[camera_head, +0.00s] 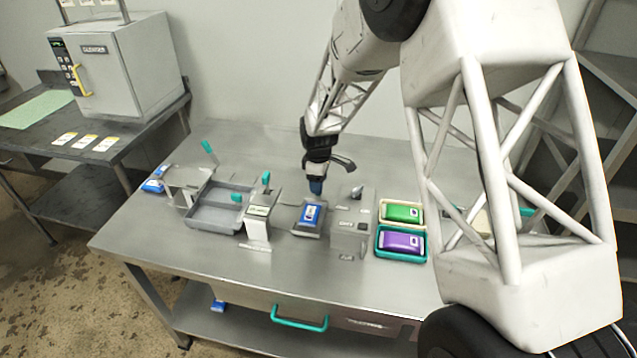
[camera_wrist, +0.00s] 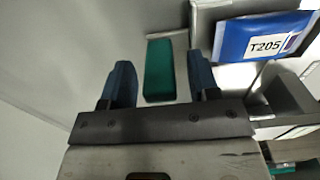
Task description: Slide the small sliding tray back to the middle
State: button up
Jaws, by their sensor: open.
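The small sliding tray (camera_head: 306,233) is a grey metal tray between two grey stations on the bench. A blue pouch (camera_head: 311,215) lies in it; the wrist view shows the pouch (camera_wrist: 262,38) with a label reading T205. My gripper (camera_head: 316,187) points down just behind the tray and is open. In the wrist view its two dark blue fingers (camera_wrist: 162,85) stand on either side of a teal handle (camera_wrist: 166,62), with gaps on both sides. The handle's joint to the tray is not clear, and the head view does not show this handle.
A grey post station (camera_head: 258,222) with a teal lever stands left of the tray, and a box station (camera_head: 351,232) stands right. A wide grey tray (camera_head: 215,218) lies farther left. Green (camera_head: 402,212) and purple (camera_head: 402,241) pouches sit in bins at right. The front bench is clear.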

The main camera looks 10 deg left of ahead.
jog(key=shift+r, duration=3.55)
jog(key=shift+s+d+r, duration=0.15)
jog(key=shift+d+r, duration=0.25)
jog(key=s+d+r+m+t, duration=0.1)
jog(key=s+d+r+m, duration=0.4)
jog(key=s+d+r, duration=0.5)
jog(key=s+d+r+m, duration=0.4)
jog(key=s+d+r, duration=0.35)
jog(key=d, duration=0.55)
jog(key=s+d+m, duration=0.4)
jog(key=s+d, duration=0.2)
jog(key=s, duration=0.6)
jog(key=s+d+r+m+t, duration=0.1)
jog(key=s+d+m, duration=0.4)
jog(key=s, duration=0.8)
jog(key=shift+d+r+t, duration=0.3)
jog(key=shift+d, duration=0.5)
